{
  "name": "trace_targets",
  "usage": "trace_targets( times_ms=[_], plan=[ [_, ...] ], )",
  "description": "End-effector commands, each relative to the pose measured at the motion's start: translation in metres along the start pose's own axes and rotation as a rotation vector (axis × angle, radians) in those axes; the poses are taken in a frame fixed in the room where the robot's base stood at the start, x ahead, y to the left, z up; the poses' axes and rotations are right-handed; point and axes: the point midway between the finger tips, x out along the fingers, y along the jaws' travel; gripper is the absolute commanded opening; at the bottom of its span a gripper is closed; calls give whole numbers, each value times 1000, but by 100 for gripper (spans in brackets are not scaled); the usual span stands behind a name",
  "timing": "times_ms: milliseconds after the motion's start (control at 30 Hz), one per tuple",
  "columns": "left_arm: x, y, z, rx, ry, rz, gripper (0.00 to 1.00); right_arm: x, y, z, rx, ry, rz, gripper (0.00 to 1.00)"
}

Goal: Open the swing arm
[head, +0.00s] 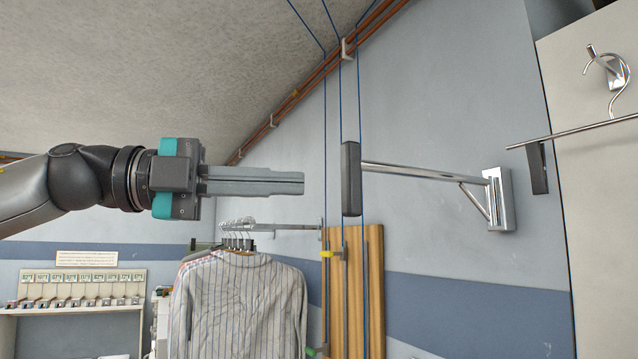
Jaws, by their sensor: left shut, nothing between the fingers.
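The swing arm (425,172) is a chrome bar with a dark grey end block (351,178). It reaches out to the left from a chrome bracket (500,199) on the grey wall, with a short diagonal brace under it. My left gripper (303,183) comes in from the left at about the height of the end block. Its long fingers are shut and hold nothing. In the picture a gap lies between the fingertips and the end block; the difference in depth is hard to tell. My right gripper is not in view.
Blue cords (325,130) run down near the end block. Striped shirts (238,305) hang on a rail below my gripper. A wooden board (374,290) stands behind. A hook and hanger (612,85) are on a pale panel at right. A key rack (80,288) is lower left.

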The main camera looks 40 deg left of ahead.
Motion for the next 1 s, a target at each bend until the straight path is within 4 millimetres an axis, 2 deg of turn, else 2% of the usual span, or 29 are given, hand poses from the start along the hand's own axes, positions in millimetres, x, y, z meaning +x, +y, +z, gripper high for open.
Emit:
trace_targets(
  times_ms=[400, 667, 833, 1000],
  plan=[
    [65, -2, 1, -4, 4, 3, 0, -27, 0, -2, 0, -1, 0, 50],
    [96, -1, 1, -3, 2, 0, 0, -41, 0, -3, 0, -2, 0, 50],
    [87, -3, 25, -3, -2, -6, 0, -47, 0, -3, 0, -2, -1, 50],
    [83, -2, 37, -1, -1, -4, 0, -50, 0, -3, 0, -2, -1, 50]
  ],
)
